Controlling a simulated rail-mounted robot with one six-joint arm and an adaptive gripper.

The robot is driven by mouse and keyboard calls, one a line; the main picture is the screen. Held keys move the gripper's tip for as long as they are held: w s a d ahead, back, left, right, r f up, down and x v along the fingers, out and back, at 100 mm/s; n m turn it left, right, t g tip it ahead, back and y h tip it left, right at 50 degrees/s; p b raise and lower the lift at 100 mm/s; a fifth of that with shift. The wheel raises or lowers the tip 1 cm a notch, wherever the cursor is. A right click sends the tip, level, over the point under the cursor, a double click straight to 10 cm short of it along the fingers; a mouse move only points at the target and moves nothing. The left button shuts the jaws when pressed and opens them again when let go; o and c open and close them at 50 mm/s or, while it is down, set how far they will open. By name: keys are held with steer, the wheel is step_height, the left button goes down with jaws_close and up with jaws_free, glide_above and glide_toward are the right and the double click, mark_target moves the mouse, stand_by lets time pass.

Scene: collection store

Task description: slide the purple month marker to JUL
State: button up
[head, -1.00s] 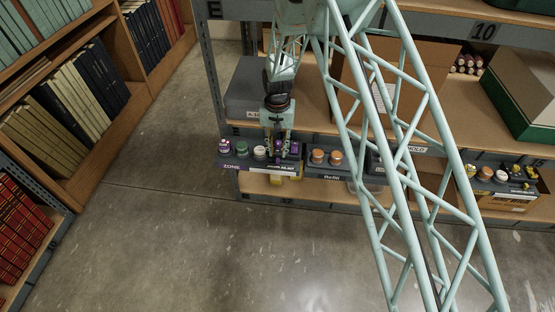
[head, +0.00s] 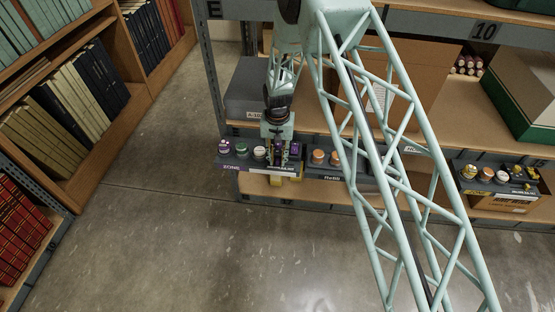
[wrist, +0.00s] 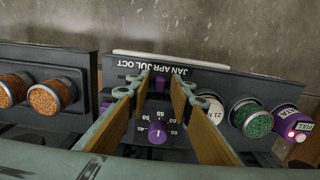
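In the wrist view, the dark month panel (wrist: 215,82) shows upside down, with JAN, APR, JUL and OCT running from right to left. A small purple piece (wrist: 160,84), likely the month marker, shows between the fingertips of my gripper (wrist: 159,78), below the JUL–APR lettering. The two tan finger pads stand apart, with a gap around it; no contact is clear. Nearer the camera, a round purple knob (wrist: 157,132) sits among dial numbers. In the head view, my gripper (head: 277,158) points down at the panel, hiding most of its middle.
White and green-topped jars (wrist: 250,120) stand close to one finger. Orange-topped jars (wrist: 48,97) sit on the neighbouring unit. A grey box (head: 246,88) is on the shelf behind my wrist. The floor (head: 180,240) in front is clear.

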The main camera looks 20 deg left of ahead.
jaws_close()
steer(key=shift+w+d, duration=0.15)
steer(key=shift+d, duration=0.65)
steer(key=shift+w+d, duration=0.1)
steer(key=shift+d, duration=0.65)
steer(key=shift+o, duration=0.8)
jaws_free()
steer(key=shift+r, duration=0.15)
step_height(320, 180, up, 12)
steer(key=shift+f, duration=0.2)
